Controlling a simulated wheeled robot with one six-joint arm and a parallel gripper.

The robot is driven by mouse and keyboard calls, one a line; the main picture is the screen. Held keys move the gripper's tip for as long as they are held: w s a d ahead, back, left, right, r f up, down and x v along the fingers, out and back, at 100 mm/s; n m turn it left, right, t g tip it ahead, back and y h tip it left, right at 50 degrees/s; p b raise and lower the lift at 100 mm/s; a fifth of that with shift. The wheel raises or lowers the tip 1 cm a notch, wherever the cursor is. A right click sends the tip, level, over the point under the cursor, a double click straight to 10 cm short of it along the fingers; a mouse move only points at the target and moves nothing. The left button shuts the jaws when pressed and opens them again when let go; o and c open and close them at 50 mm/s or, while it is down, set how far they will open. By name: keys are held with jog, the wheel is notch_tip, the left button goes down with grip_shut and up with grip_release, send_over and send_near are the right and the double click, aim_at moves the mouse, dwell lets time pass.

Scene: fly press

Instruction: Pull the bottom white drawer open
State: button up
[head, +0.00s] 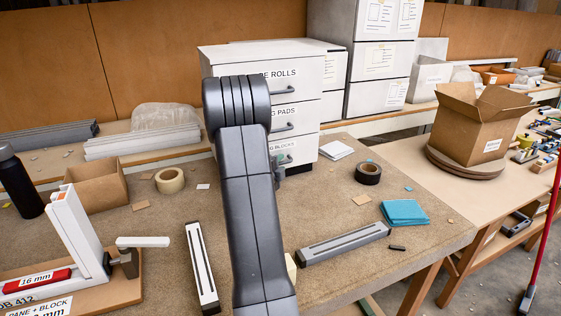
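The white drawer unit (330,108) stands at the back of the bench with three drawers stacked. The bottom white drawer (303,152), its label partly covered and ending in "BLOCKS", looks shut, its front about level with the drawers above. My dark grey arm rises in front of the unit and covers the left part of its fronts. A small part of my gripper (279,165) shows just right of my arm, close to the bottom drawer's front and handle. Its fingers are mostly hidden, so I cannot tell whether they touch the handle or are open.
A dark tape roll (368,172), a blue cloth (404,213) and a grey bar (343,243) lie right of my arm. A tan tape roll (169,181), a cardboard box (95,187) and a white-and-black bar (201,267) lie left. Bare bench shows before the unit.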

jog(key=shift+x, duration=0.75)
grip_shut()
jog(key=shift+s, duration=0.1)
jog(key=s+d+b, duration=0.4)
jog(key=s+b, duration=0.2)
jog(key=s, duration=0.3)
jog(key=s+d+b, duration=0.3)
jog(key=s+b, duration=0.3)
jog(key=s, duration=0.3)
jog(key=shift+s+d, duration=0.4)
